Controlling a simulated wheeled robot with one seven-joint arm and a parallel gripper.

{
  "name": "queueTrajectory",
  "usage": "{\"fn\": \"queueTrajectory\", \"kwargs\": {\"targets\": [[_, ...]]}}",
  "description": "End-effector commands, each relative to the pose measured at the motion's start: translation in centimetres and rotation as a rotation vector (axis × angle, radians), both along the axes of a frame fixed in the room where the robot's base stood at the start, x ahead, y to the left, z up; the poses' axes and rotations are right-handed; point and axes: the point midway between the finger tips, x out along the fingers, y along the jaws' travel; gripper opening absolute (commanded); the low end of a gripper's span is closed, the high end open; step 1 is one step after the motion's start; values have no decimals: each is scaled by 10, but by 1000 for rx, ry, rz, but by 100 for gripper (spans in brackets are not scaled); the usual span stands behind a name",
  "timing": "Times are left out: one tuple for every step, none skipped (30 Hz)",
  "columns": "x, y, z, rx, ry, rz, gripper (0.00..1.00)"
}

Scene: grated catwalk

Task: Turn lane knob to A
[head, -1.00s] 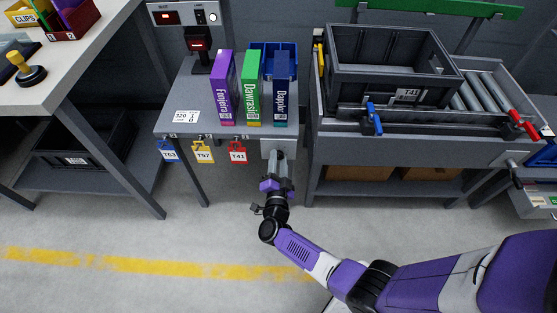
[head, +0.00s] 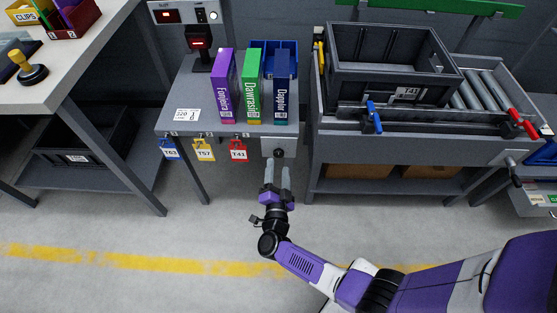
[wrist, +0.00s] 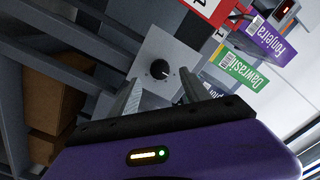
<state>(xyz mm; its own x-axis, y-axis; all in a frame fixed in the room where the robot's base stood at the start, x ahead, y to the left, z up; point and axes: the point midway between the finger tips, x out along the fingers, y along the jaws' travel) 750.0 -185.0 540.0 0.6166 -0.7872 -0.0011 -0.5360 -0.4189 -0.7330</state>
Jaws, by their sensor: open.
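The lane knob (head: 279,153) is a small round black knob on a light grey plate (head: 270,146) at the front edge of the grey table. In the wrist view the knob (wrist: 160,69) shows a pale pointer mark toward its right side; the letters around it are too small to read. My gripper (head: 277,165) is open and empty just in front of and below the plate. In the wrist view its two fingers (wrist: 158,97) are spread apart, with the knob beyond their tips and not touched.
Red T41 (head: 239,152), yellow T57 (head: 204,151) and blue T63 (head: 169,150) tags hang left of the plate. Three upright boxes, including the green one (head: 252,90), stand above. A roller bench with a dark crate (head: 391,93) is at right.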

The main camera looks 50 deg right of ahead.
Motion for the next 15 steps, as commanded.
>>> {"fn": "queueTrajectory", "kwargs": {"targets": [[-6, 7, 1, -1, 1, 1, 55], [-8, 10, 1, 0, 0, 1, 55], [-11, 14, 1, 1, 0, 2, 55], [-13, 17, 1, 1, -1, 1, 55], [-14, 19, 1, 1, -1, 1, 55], [-17, 21, 0, 0, 0, 1, 55], [-18, 23, 0, -1, 0, 1, 55], [-19, 24, 0, -1, 1, 0, 55], [-20, 25, 0, -1, 0, -1, 55], [-20, 25, 0, -1, 0, -1, 55], [-20, 25, 0, -1, 0, -1, 55], [-21, 25, 0, 0, 0, -1, 55], [-20, 25, 0, 0, 0, -2, 55], [-20, 25, 0, 0, 0, -2, 55], [-20, 25, 0, 0, 0, -1, 55]]}}
